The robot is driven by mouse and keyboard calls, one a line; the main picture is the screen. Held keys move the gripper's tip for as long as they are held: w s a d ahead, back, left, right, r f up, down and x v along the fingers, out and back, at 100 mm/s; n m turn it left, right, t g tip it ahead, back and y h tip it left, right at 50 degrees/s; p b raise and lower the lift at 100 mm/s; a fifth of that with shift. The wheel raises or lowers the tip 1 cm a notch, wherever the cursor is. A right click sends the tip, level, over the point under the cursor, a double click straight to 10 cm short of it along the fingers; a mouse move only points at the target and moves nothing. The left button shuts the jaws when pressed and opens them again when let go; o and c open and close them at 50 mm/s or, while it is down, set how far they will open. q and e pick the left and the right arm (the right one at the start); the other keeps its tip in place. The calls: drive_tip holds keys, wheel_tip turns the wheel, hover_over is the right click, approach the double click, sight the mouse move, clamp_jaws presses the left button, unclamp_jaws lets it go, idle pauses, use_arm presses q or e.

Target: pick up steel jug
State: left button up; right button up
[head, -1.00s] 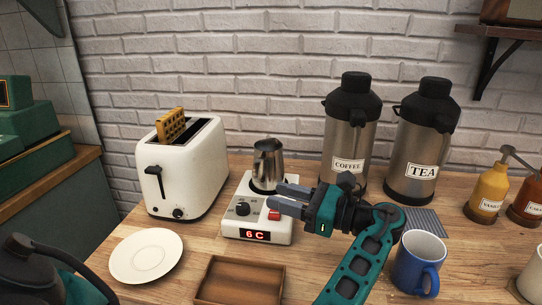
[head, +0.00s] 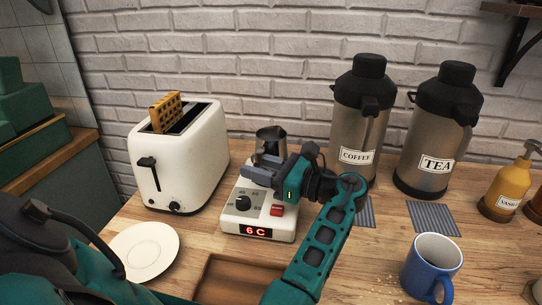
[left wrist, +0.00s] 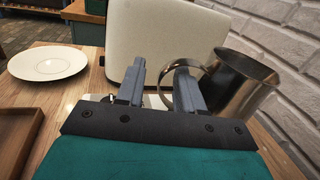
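The steel jug (head: 271,140) stands upright on a white device (head: 255,222) with a knob, a red switch and a display reading "6 C". My left gripper (head: 262,170) is in front of the jug and hides its lower part. In the left wrist view the jug (left wrist: 238,85) is at the right, with its loop handle (left wrist: 164,84) towards the fingers. The left gripper (left wrist: 157,68) is open there; part of the handle shows between the fingers, and the right finger overlaps the loop. I cannot tell whether they touch. My right gripper is not in view.
A white toaster (head: 182,165) with a waffle stands left of the device. A plate (head: 143,251) and a brown wooden tray (head: 235,280) are in front. Coffee (head: 357,120) and tea (head: 431,135) dispensers stand right, with a blue mug (head: 430,268) at front right.

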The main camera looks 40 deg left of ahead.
use_arm(q)
drive_tip(key=shift+a, duration=0.25)
drive_tip(key=shift+c, duration=0.4)
clamp_jaws()
drive_tip(key=shift+r, duration=0.1)
idle(0.8)
